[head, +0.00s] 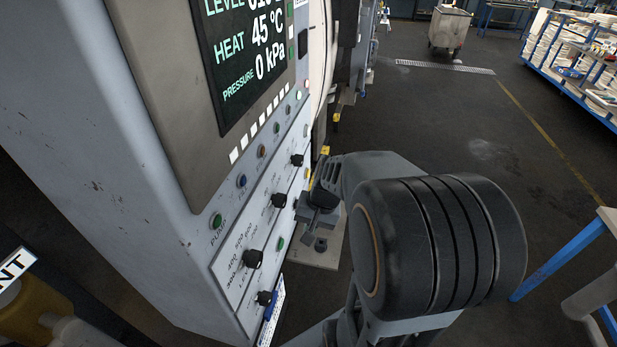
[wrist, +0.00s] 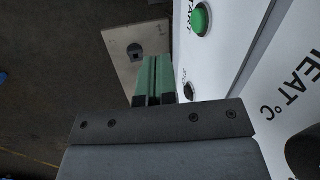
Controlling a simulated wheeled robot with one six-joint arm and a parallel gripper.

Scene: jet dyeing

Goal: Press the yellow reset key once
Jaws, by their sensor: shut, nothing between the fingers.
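No key that I can clearly read as the yellow reset key shows. A small yellow patch (head: 307,173) is at the right edge of the lower control panel in the head view, too small to identify. My gripper is beside this panel, its fingertips hard to make out in the head view. In the wrist view, my gripper (wrist: 152,60) has its green fingers together, with nothing between them. A green START key (wrist: 202,20) and a black key (wrist: 189,90) are on the white panel to its right. The fingers look apart from both keys.
The grey cabinet (head: 110,150) has a display (head: 243,60) reading 45 °C and 0 kPa. A row of small coloured keys and several black knobs (head: 253,258) are below it. A blue rack (head: 575,60) stands at the right. The floor between is open.

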